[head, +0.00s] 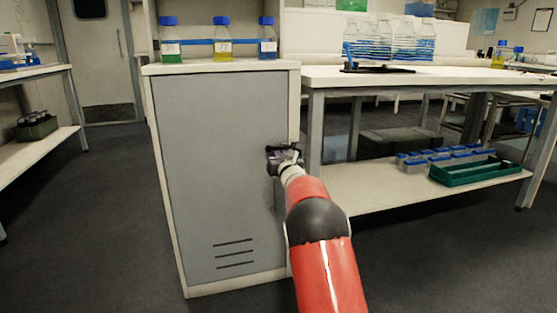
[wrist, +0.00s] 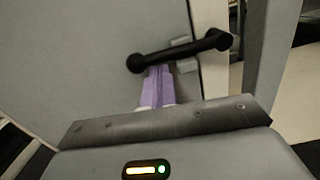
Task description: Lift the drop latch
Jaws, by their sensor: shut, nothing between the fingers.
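In the head view my gripper (head: 284,156) is at the right edge of the grey cabinet door (head: 215,150) and mostly covers the latch. The door looks closed.
Three blue-capped bottles (head: 222,38) stand on the cabinet top. To the right is a white bench (head: 440,78) with bottles, and its lower shelf (head: 385,187) holds a green tray (head: 470,172). The floor left of the cabinet (head: 95,210) is clear.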

